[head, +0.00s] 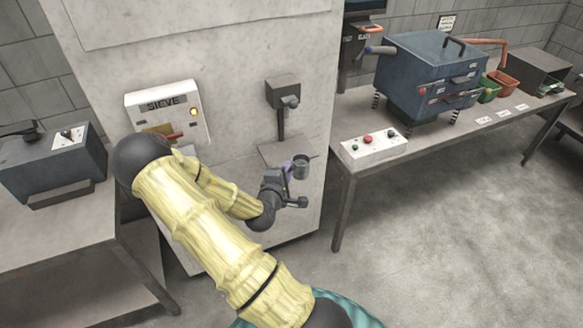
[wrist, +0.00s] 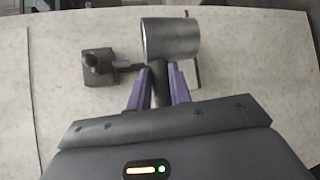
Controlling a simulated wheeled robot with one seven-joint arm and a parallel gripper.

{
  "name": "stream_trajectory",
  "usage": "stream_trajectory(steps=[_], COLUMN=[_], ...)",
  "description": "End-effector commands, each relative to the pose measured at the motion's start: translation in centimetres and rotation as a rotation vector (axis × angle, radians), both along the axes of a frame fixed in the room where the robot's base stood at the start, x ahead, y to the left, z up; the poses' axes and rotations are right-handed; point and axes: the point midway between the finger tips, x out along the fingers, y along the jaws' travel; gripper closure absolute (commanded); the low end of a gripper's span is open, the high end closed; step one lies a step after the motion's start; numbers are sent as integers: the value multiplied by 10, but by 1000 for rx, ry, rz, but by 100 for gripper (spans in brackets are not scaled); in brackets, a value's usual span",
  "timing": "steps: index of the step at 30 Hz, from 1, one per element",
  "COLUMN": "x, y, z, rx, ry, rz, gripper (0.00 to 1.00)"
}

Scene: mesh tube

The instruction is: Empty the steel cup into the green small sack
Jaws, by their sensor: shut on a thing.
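The steel cup (head: 301,168) is a small grey metal cylinder in front of the pale cabinet, and it looks roughly upright in the head view. It also shows near the top middle of the wrist view (wrist: 170,40). My gripper (wrist: 160,78) has its purple fingers shut on the cup's dark handle. In the head view my gripper (head: 287,171) is just left of the cup. The cup's contents cannot be seen. A small green container (head: 488,92), perhaps the green sack, is on the right-hand bench, partly hidden by the blue machine.
A dark spout (head: 284,100) juts from the cabinet above the cup, with a small ledge below it. The bench (head: 343,165) on the right bears a blue machine (head: 430,75), a button box (head: 375,146) and an orange container (head: 503,83). The floor at right is clear.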

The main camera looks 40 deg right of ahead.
Motion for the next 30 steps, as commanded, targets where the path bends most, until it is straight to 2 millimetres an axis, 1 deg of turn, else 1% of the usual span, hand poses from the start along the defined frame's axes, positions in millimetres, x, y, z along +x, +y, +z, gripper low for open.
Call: stream_trajectory(steps=[1, 6, 15, 23, 30], x=[7, 27, 52, 57, 52], y=[9, 43, 110, 164, 209], z=[-6, -28, -71, -107, -139], rx=[-2, -2, -2, -2, -1], ry=[4, 5, 6, 5, 5], rz=[35, 156, 387, 577, 743], gripper=[100, 100, 100, 100, 100])
